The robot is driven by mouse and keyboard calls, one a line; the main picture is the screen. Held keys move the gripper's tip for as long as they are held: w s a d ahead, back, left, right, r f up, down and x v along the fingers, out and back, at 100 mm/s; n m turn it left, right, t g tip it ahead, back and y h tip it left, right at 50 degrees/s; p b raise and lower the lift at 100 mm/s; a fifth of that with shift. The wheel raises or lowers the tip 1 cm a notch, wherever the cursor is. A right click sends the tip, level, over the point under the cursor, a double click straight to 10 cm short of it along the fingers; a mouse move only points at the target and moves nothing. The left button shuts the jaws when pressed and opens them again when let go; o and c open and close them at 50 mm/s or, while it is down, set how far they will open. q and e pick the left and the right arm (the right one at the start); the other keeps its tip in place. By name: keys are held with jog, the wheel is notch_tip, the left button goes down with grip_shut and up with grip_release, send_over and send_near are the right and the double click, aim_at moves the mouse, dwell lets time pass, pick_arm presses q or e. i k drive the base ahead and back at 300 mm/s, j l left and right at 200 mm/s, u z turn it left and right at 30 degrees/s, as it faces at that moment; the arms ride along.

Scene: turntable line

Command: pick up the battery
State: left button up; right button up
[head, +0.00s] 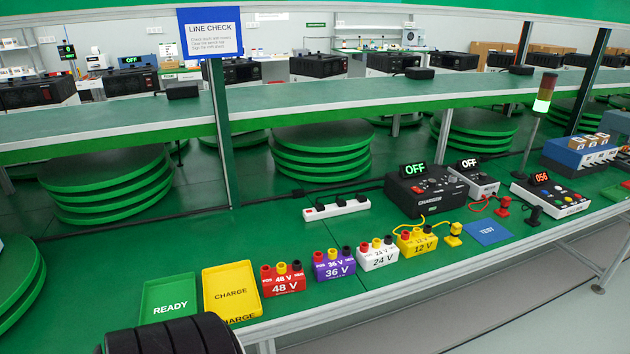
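I cannot make out a battery for certain in the head view. A black ribbed shape (172,336) is cut off by the bottom left edge; I cannot tell whether it is a part of me or a separate thing. The green READY tray (168,284) and the yellow CHARGE tray (232,274) stand side by side on the green bench, both empty. To their right is a row of terminal blocks: red 48 V (284,284), purple 36 V (334,268), white 24 V (379,260) and yellow 12 V (417,245). Neither gripper is in view.
A black OFF unit (425,190) and a grey OFF unit (473,181) stand behind the blocks, with a power strip (336,208) to their left. A blue TEST mat (487,233) and a white box reading 056 (552,198) are at right. Bench behind the trays is clear.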

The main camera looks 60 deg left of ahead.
aim_at(333, 265)
jog(key=u, duration=1.5)
